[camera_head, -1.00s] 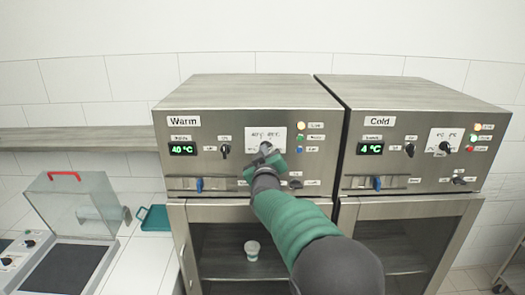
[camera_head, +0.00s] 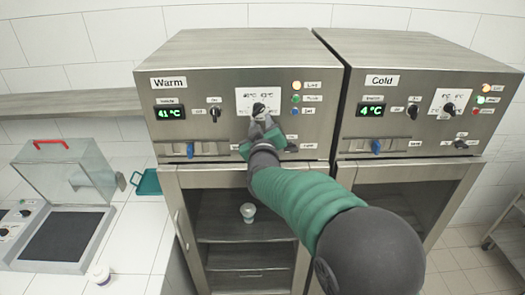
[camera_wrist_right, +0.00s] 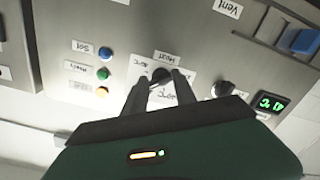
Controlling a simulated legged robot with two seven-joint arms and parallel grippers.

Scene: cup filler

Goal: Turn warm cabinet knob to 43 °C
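The warm cabinet (camera_head: 215,65) stands left of the cold one, and its green display (camera_head: 170,112) reads 41 °C. Its temperature knob (camera_head: 259,107) is dark and sits on a white scale plate with temperature marks. My right gripper (camera_head: 260,122) reaches up to this knob from below. In the right wrist view the two fingers (camera_wrist_right: 163,80) lie on either side of the knob (camera_wrist_right: 161,74) and appear closed on it. The fingers partly hide the knob and the lower scale. My left gripper is not in view.
Another black knob (camera_head: 214,113) sits between display and scale. The cold cabinet (camera_head: 420,65) reads 4 °C. A small cup (camera_head: 248,212) stands inside the warm cabinet. A clear-lidded box (camera_head: 70,180) is at left.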

